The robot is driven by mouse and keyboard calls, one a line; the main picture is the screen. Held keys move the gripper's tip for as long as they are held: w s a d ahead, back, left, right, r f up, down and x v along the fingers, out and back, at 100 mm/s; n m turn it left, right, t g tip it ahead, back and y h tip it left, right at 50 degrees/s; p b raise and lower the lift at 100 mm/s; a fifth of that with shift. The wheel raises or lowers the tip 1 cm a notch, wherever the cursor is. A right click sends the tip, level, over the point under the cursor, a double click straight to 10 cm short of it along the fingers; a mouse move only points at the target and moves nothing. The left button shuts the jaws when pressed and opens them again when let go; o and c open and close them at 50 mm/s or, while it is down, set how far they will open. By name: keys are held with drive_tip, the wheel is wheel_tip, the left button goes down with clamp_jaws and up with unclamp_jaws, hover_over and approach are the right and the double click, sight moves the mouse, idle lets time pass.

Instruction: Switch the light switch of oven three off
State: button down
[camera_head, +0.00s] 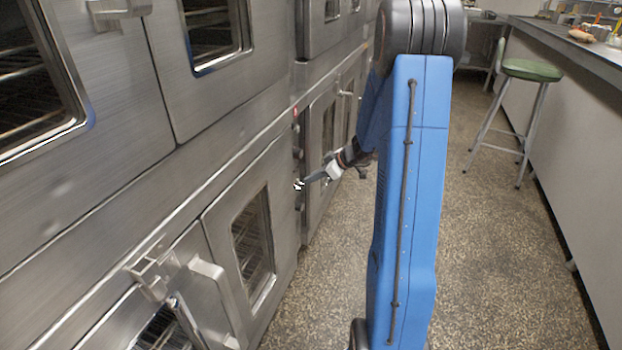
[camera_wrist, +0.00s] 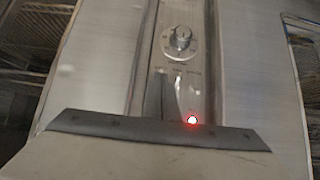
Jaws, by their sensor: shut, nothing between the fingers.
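My gripper (camera_head: 301,184) is shut and empty. Its tip is at, or very close to, the narrow control panel of an oven on the left; I cannot tell whether it touches. In the wrist view, the control panel (camera_wrist: 197,75) is a grey vertical strip with a round silver knob (camera_wrist: 180,38). A small red light (camera_wrist: 192,120) glows lower on this panel.
Steel ovens with windowed doors (camera_head: 253,245) line the left side. A door handle (camera_head: 207,275) sticks out at lower left. A green stool (camera_head: 531,70) stands by the counter (camera_head: 577,45) on the right. The speckled floor (camera_head: 480,270) between is clear.

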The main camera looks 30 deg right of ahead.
drive_tip(key=shift+r, duration=0.1)
drive_tip(key=shift+r, duration=0.7)
